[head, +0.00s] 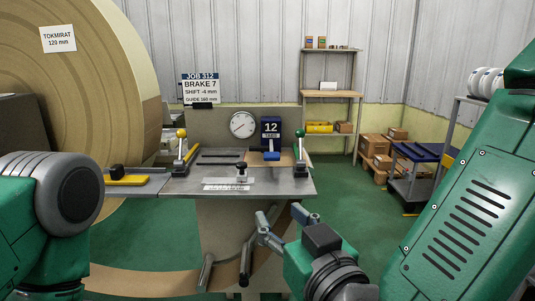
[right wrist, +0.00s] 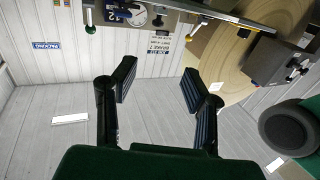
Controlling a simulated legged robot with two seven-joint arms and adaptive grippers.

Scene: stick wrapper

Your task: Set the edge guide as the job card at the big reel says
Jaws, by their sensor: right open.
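The job card (head: 200,88) stands beside the big reel (head: 130,60) and reads JOB 312, BRAKE 7, SHIFT -4 mm, GUIDE 160 mm. A black-knobbed slider (head: 241,170), which looks like the edge guide, sits on the grey bench (head: 285,187) above a pale scale strip (head: 226,187). Its exact setting is too small to read. My right gripper (head: 284,214) is open and empty, in front of and below the bench edge, apart from the slider. Its two spread fingers also show in the right wrist view (right wrist: 158,76). My left gripper is out of view.
On the bench are a yellow-ball lever (head: 181,145), a green-ball lever (head: 300,150), a blue box (head: 271,132) marked 12 TABS and a yellow block (head: 125,180) with a black knob. A round dial (head: 244,124) is behind. Boxes (head: 378,150) and a cart (head: 405,180) stand right.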

